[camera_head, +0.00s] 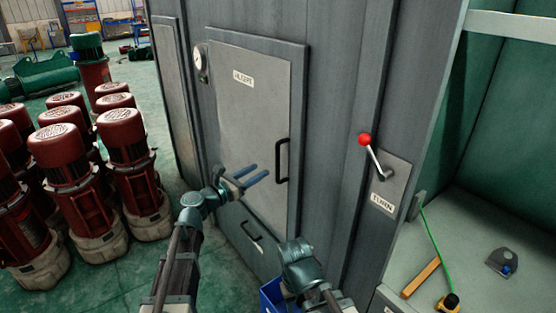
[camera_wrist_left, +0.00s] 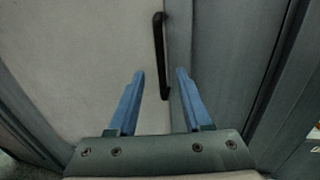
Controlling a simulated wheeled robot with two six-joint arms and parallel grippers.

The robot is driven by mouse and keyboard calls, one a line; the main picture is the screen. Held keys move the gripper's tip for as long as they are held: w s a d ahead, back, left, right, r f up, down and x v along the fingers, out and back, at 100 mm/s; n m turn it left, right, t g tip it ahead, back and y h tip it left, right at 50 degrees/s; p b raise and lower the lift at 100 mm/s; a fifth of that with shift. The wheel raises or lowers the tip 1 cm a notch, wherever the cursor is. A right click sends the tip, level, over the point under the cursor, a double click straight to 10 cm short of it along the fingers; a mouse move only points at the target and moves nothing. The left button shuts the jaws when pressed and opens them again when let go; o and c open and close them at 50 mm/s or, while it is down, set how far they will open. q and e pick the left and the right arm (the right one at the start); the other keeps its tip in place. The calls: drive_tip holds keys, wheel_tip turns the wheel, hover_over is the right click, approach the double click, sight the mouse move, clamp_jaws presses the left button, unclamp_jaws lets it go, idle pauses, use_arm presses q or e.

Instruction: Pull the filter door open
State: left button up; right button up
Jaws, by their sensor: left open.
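The filter door (camera_head: 240,115) is a pale grey panel with a small label, set closed in the dark grey cabinet. Its black bar handle (camera_head: 281,160) stands upright near the door's right edge. My left gripper (camera_head: 262,173) is open and empty, its blue fingers pointing at the handle from the left. In the left wrist view the handle (camera_wrist_left: 160,55) lies ahead, between the lines of the two fingers (camera_wrist_left: 160,72), apart from them. My right arm (camera_head: 298,262) is low in front of the cabinet; its fingers cannot be made out.
A red-knobbed lever (camera_head: 373,155) sits on the cabinet to the right. A lower black handle (camera_head: 251,231) is below the door. Several red motors (camera_head: 130,160) crowd the floor at left. A blue bin (camera_head: 272,294) is by my right arm. A light bench (camera_head: 470,240) is at right.

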use_arm(q)
hover_over(277, 179)
drive_tip(key=shift+w+d, duration=0.15)
drive_tip(key=shift+w, duration=0.25)
drive_tip(key=shift+c, duration=0.2)
clamp_jaws()
idle(1.2)
